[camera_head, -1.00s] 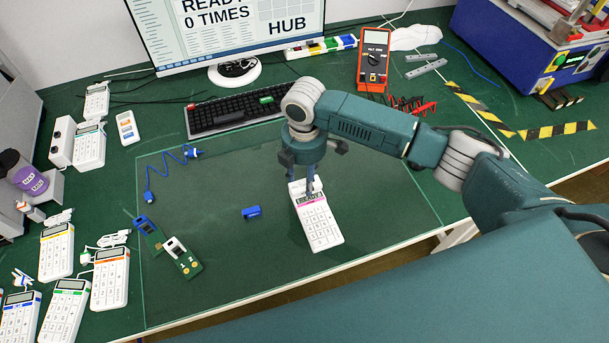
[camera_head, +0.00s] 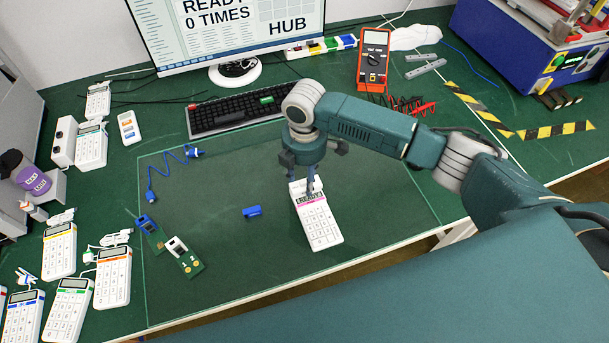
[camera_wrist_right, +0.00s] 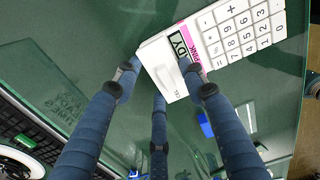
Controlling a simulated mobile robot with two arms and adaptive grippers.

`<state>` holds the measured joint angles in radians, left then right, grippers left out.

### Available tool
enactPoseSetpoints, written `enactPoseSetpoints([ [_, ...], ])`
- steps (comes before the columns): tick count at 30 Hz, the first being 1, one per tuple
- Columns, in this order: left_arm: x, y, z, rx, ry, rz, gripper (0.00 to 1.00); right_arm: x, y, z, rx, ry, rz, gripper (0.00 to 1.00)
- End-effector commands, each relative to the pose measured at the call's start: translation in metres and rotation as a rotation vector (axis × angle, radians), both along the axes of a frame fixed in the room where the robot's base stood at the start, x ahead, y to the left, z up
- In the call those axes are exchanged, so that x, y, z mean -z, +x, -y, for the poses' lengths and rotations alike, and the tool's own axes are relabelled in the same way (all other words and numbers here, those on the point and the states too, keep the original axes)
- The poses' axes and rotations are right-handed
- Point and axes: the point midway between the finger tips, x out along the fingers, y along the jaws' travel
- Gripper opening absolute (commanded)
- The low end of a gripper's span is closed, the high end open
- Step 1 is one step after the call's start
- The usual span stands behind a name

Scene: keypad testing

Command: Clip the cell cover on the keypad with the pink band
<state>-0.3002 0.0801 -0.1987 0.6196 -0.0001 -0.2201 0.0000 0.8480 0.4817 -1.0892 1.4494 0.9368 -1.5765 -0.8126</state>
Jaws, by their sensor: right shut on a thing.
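The white keypad with the pink band (camera_head: 320,224) lies on the glass mat, its display lit with READY. It also shows in the right wrist view (camera_wrist_right: 238,33), its display partly behind a finger. My right gripper (camera_head: 311,188) points down at the keypad's far end, above the display. In the right wrist view its fingers (camera_wrist_right: 163,85) are shut around a plain white panel with a faint mark, which looks like the cell cover (camera_wrist_right: 165,68). The panel lies against the keypad's end; whether it is fully seated cannot be told. My left gripper is not in view.
A blue clip-like part (camera_head: 252,211) lies left of the keypad. Small boards (camera_head: 184,258) and a blue cable (camera_head: 170,172) lie farther left. Other white keypads (camera_head: 112,278) stand along the left edge. A keyboard (camera_head: 232,113) is behind. The mat's front (camera_head: 230,285) is clear.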

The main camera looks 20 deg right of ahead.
Motion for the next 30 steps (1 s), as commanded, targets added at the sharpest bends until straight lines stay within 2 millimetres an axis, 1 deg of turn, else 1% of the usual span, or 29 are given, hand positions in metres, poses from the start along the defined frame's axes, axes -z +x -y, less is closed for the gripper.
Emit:
enactPoseSetpoints([
  [3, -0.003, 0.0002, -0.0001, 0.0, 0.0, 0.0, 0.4, -0.0006, -0.0003, -0.0002, 0.0, 0.001, 0.0, 0.3],
  [15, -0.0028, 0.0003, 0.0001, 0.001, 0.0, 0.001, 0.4, 0.0003, -0.0001, -0.0003, -0.001, 0.001, 0.0, 0.3],
  [30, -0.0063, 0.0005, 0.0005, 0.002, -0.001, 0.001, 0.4, 0.0057, 0.0, -0.0001, -0.001, 0.0, 0.0, 0.3],
])
